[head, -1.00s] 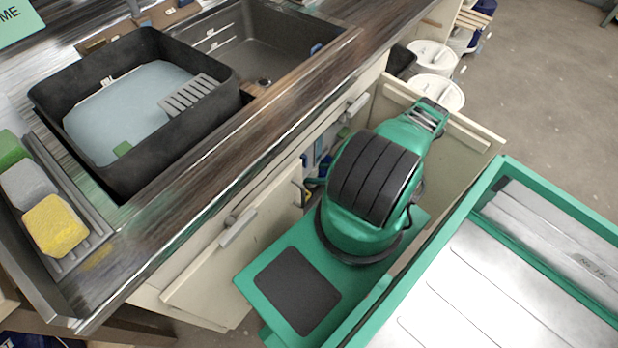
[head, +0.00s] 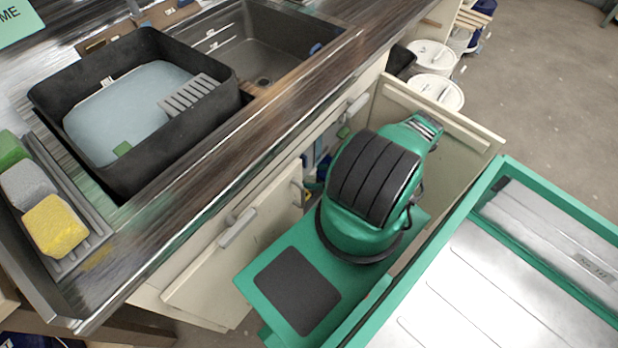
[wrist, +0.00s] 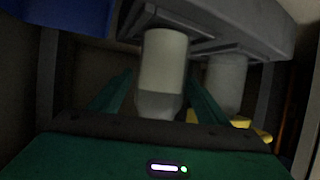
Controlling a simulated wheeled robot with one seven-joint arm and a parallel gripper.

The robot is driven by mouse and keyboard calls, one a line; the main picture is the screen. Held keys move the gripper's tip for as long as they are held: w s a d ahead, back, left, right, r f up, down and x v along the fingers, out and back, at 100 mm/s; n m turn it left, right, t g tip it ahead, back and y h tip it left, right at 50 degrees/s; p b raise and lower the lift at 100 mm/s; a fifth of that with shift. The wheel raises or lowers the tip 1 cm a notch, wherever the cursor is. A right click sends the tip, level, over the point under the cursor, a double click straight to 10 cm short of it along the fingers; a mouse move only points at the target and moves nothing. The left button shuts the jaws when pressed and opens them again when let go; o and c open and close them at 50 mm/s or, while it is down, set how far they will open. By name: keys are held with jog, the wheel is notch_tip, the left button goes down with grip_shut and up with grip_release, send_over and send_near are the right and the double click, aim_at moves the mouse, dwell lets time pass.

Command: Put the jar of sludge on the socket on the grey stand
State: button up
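In the wrist view, the green fingers of my gripper (wrist: 160,92) stand on both sides of a pale cylindrical jar (wrist: 163,62) with a tapered lower end. The jar is upright, its top at or just under a round collar on the grey stand (wrist: 235,30). I cannot tell whether it is seated there. A narrow dark gap shows left of the jar; contact with the fingers is unclear in the dim light. A second grey cylinder (wrist: 227,82) hangs from the stand at the right. In the head view my arm hides the gripper and jar.
The space around my gripper is dark and tight. A blue thing (wrist: 65,15) is at upper left and a yellow thing (wrist: 240,122) at right. In the head view are open cabinet doors (head: 215,255), a counter with a black tub (head: 180,140), a sink (head: 270,45) and white buckets (head: 435,92).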

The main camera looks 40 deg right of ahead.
jog(key=v, duration=1.2)
jog(key=shift+s+a, duration=0.1)
dwell(0.4)
